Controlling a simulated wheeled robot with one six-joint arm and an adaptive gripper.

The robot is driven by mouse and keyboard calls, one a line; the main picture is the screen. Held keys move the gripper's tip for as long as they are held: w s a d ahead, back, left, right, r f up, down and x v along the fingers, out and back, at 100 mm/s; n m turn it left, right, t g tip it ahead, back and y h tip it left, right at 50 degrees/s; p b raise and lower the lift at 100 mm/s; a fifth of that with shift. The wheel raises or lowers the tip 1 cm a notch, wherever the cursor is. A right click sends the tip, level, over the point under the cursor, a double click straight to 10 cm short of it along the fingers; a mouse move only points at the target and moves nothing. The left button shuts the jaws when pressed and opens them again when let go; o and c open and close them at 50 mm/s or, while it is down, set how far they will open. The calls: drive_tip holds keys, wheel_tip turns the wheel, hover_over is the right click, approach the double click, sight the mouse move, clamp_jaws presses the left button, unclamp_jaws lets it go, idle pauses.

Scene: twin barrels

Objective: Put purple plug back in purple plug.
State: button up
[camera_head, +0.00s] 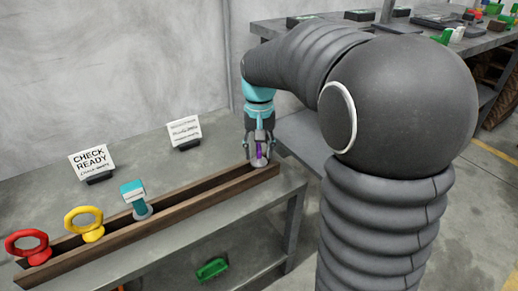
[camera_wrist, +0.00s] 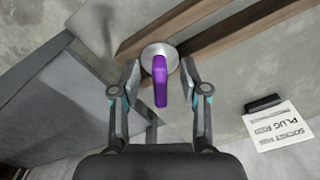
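The purple plug (camera_wrist: 160,82) is a narrow purple handle over a round silver disc (camera_wrist: 158,50), at the end of the wooden rails. In the head view the purple plug (camera_head: 259,151) shows as a thin strip within my gripper (camera_head: 258,158), at the right end of the rack. In the wrist view my gripper (camera_wrist: 160,76) is open, one finger on each side of the handle, with gaps visible. I cannot tell whether the disc belongs to the plug or the socket beneath. No separate empty purple socket shows.
A wooden rack (camera_head: 190,204) holds a red ring plug (camera_head: 27,246), a yellow ring plug (camera_head: 84,223) and a teal plug (camera_head: 135,197). Signs stand behind it, including a "CHECK READY" sign (camera_head: 91,161). A green object (camera_head: 212,269) lies below the bench.

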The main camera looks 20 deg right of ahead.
wheel_tip(320, 180, up, 12)
idle(0.6)
drive_tip(key=f, duration=0.1)
drive_tip(key=w+f, duration=0.1)
drive_tip(key=f, duration=0.1)
drive_tip(key=shift+n+t, duration=0.3)
drive_tip(key=shift+n, duration=0.1)
drive_tip(key=s+f+t, duration=0.2)
drive_tip(key=s, duration=0.9)
drive_tip(key=s+f+n+t, duration=0.1)
drive_tip(key=s+f+t, duration=0.2)
drive_tip(key=s, duration=0.9)
drive_tip(key=shift+s+f+n+p, duration=0.3)
drive_tip(key=shift+f+p, duration=0.05)
drive_tip(key=shift+d, duration=0.1)
